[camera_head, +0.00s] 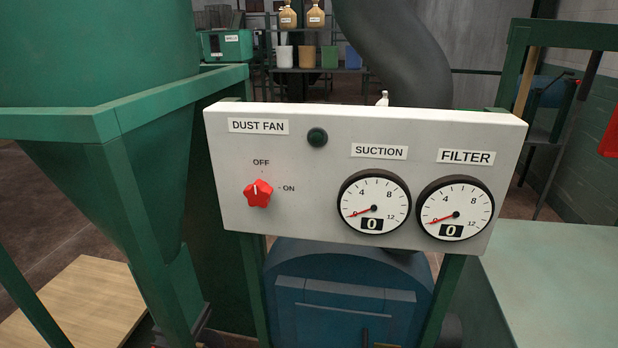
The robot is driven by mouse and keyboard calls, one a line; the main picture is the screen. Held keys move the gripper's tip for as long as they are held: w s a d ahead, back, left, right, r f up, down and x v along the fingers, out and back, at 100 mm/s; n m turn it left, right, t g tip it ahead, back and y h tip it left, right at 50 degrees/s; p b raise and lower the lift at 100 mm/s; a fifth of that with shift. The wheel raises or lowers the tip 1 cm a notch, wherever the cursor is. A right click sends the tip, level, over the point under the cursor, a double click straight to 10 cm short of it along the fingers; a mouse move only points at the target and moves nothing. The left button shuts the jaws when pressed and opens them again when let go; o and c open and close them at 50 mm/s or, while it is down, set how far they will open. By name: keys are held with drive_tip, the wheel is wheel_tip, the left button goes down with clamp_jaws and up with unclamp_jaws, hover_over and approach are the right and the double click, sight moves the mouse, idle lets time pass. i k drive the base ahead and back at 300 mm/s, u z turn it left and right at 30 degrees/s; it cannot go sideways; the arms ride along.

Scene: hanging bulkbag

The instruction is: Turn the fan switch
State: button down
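The fan switch (258,194) is a red star-shaped knob at the left of a pale grey control panel (315,215). A short pale mark on the knob points up towards the word OFF; the word ON stands to its right. A DUST FAN label (258,127) is above it, with a dark green round lamp (317,137) that looks unlit. The suction gauge (374,202) and the filter gauge (455,208) both read 0. My gripper is not in view.
A green hopper on a frame (170,100) stands close to the panel's left. A blue machine body (345,295) is below the panel, and a thick grey duct (395,50) rises behind it. A pale green tabletop (560,285) lies at the right. The space before the knob looks clear.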

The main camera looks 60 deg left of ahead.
sight(258, 193)
drive_tip(key=u, duration=2)
